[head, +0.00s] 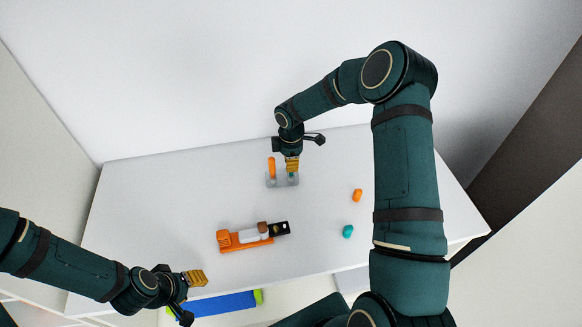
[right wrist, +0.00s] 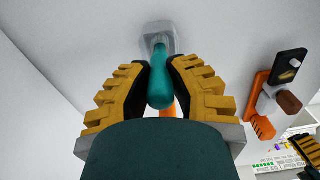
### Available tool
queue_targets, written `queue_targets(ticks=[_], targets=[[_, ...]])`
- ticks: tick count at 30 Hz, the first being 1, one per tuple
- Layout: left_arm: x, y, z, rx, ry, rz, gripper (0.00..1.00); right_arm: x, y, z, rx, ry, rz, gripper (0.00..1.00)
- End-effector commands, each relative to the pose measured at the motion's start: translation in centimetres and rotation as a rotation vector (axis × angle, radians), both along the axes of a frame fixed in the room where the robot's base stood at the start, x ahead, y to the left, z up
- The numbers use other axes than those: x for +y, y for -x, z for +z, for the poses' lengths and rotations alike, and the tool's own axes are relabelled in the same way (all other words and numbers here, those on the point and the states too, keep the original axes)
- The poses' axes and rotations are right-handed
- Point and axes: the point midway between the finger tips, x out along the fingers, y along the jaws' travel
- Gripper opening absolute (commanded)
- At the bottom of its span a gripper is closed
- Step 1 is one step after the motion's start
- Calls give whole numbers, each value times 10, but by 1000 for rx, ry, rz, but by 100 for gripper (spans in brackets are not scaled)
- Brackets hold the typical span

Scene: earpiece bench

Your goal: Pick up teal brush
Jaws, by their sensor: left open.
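The teal brush (right wrist: 160,82) stands with its far end in a grey translucent holder (right wrist: 158,30) in the right wrist view. My right gripper (right wrist: 159,68) has its yellow-padded fingers closed in against both sides of the teal handle. In the head view my right gripper (head: 292,164) points down over the holder (head: 283,182) and hides most of the teal brush (head: 291,175). My left gripper (head: 197,278) is open and empty near the front left edge of the table.
An orange brush (head: 271,167) stands beside the teal one in the holder. An orange stand (head: 230,242) with a white, brown and black assembly lies nearer the front. A small orange piece (head: 357,195) and a teal piece (head: 348,231) lie to the right. The table's left side is clear.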

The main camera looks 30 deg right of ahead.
Motion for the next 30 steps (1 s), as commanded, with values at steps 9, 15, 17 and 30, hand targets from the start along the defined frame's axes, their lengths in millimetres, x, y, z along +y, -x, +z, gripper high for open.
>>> queue_targets(ticks=[9,15,17,30], targets=[[0,0,0,0,0,0,47,0,0,0,0,0,0,0],[0,0,0,0,0,0,47,0,-1,12,-2,1,0,0],[0,0,1,0,0,0,47,0,-1,21,-4,1,0,0],[0,0,2,0,0,0,47,0,0,94,-2,1,1,0]])
